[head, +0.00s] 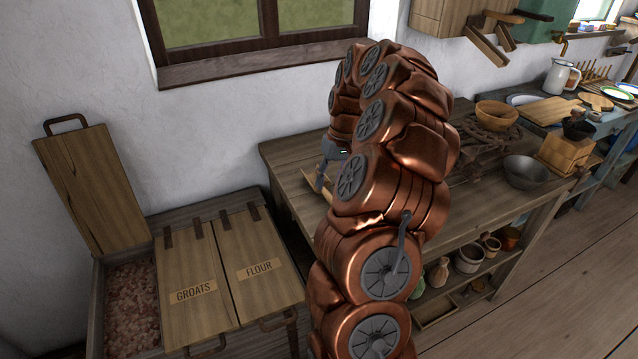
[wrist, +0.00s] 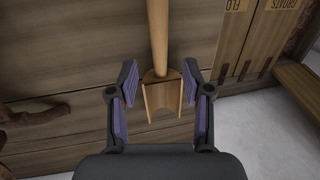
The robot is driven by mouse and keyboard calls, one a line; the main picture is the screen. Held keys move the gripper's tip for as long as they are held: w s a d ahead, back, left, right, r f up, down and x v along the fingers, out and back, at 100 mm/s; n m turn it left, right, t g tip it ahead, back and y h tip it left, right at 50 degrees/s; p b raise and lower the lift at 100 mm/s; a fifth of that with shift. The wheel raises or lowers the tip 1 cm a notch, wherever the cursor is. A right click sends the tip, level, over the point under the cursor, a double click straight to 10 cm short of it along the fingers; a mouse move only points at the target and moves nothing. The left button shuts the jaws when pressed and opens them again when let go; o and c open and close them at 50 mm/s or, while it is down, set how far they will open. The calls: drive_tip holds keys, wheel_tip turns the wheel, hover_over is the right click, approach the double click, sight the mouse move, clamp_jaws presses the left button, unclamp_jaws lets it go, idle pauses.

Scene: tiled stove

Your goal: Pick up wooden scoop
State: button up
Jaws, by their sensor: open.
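The wooden scoop (wrist: 161,98) is light brown, with its bowl end between the fingers of my gripper (wrist: 159,76) in the wrist view. Its round handle (wrist: 157,35) runs up to the top edge of that view. My gripper is open, with a gap on both sides of the scoop, and no finger clearly touches it. The scoop is over the plank table; whether it lies flat cannot be told. In the head view my gripper (head: 322,180) is largely hidden behind my arm, beside a light wooden piece that looks like the scoop (head: 312,182).
The table (head: 285,155) has a wooden bowl (head: 496,114), dark branch-like pieces (head: 490,137) and a metal bowl (head: 526,172) at its right. The groats and flour bin (head: 215,280) stands left, with one lid (head: 80,190) raised. The wall and window sill are behind.

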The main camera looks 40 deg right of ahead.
sight(328, 192)
drive_tip(key=shift+a+f+p, duration=0.2)
drive_tip(key=shift+f, duration=0.75)
drive_tip(key=shift+a+f+p, duration=0.15)
drive_tip(key=shift+f, duration=0.8)
clamp_jaws()
